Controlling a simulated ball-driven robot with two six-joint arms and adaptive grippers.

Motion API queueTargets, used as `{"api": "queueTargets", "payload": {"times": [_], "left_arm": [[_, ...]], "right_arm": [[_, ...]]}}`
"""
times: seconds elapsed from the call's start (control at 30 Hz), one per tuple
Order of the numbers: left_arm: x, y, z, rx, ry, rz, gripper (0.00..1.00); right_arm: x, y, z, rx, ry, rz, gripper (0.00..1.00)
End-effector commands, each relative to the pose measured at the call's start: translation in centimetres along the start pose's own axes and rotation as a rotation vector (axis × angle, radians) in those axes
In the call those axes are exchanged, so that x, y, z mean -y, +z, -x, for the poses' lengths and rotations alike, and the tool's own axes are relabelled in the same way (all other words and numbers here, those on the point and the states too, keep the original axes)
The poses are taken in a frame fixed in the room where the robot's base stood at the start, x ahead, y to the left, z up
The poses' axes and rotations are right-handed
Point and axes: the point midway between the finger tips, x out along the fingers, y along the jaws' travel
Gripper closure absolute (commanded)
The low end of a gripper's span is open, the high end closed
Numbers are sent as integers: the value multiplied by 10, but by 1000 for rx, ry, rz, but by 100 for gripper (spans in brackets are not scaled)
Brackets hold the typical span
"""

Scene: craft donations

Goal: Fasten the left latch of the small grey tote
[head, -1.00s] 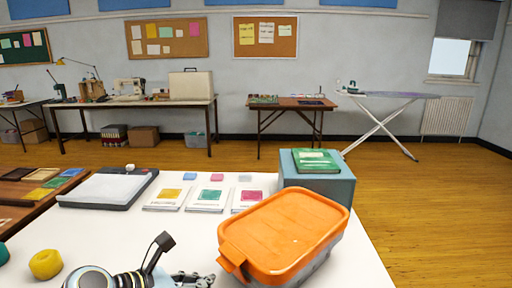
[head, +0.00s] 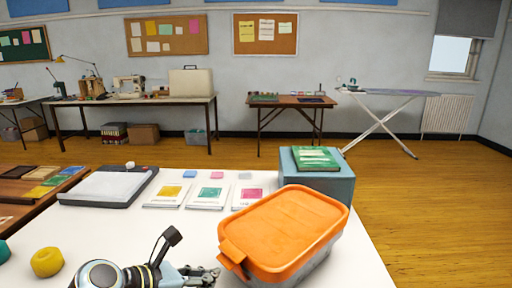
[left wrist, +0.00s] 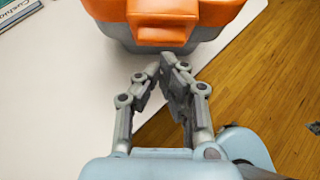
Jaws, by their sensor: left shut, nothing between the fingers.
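The small grey tote (head: 318,262) stands on the white table under an orange lid (head: 288,228). Its left latch (head: 231,252) is an orange tab that juts outward from the lid's left edge. In the left wrist view the latch (left wrist: 162,30) is at the top middle, against the grey wall (left wrist: 112,33). My left gripper (head: 213,274) is just left of the latch and a little below it. In the left wrist view its closed, empty fingertips (left wrist: 161,67) point at the tote, with a small gap visible below the latch. My right gripper is not in view.
A blue-grey box (head: 333,186) with a green book (head: 315,158) stands behind the tote. Several white cards with coloured swatches (head: 209,196) and a grey tray-like device (head: 108,188) lie behind. A yellow roll (head: 47,262) is at the left. The table's middle (head: 150,228) is clear.

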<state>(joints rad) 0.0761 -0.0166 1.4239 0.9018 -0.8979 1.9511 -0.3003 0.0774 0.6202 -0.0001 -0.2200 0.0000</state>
Motion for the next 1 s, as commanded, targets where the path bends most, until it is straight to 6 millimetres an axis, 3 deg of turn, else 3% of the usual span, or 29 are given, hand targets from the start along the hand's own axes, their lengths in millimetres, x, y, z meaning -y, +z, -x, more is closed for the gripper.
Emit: {"api": "queueTargets", "payload": {"times": [1.0], "left_arm": [[0,9,-12,-1,0,0,100]], "right_arm": [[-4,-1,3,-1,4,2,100]]}}
